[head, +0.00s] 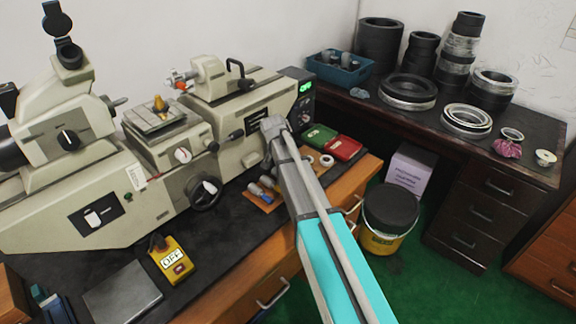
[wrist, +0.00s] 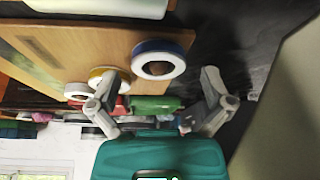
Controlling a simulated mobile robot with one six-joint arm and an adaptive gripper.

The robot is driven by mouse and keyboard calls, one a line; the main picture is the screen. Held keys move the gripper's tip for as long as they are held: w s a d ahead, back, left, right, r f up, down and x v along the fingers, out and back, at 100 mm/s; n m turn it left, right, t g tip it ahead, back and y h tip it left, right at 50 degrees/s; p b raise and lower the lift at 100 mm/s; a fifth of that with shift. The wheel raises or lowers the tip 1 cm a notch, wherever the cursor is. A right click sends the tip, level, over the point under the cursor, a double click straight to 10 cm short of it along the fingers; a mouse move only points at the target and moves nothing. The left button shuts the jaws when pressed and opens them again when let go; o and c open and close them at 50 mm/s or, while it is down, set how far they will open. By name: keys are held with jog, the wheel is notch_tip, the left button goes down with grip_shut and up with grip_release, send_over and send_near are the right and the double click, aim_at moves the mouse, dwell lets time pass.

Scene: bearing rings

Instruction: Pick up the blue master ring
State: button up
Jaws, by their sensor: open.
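The blue master ring (wrist: 158,59) shows in the wrist view, a white-faced ring with a dark blue outer band and a dark centre hole. It sits near the edge of a wooden board (wrist: 95,40). My gripper (wrist: 162,76) is open, its two grey fingers spread apart on either side of the picture with the ring appearing between and beyond them. Nothing is held. In the head view my arm covers this area, and I cannot make out the blue ring or the fingers there.
A yellow-banded ring (wrist: 103,74) and a white ring (wrist: 77,91) are beside the blue one, close to one finger. Red (head: 342,148) and green (head: 319,136) boxes lie behind. The large measuring machine (head: 165,140) stands left of my arm.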

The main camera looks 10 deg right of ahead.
jog(key=shift+w+d+f, duration=0.1)
jog(key=shift+f, duration=0.2)
jog(key=shift+c, duration=0.3)
jog(key=c, duration=1.1)
jog(key=shift+c, duration=0.2)
jog(key=shift+r, duration=0.15)
jog(key=shift+r+p, duration=0.95)
jog(key=s+a+r+p, duration=0.2)
jog(key=s+r+p, duration=0.9)
jog(key=s, duration=0.3)
jog(key=shift+w, duration=0.1)
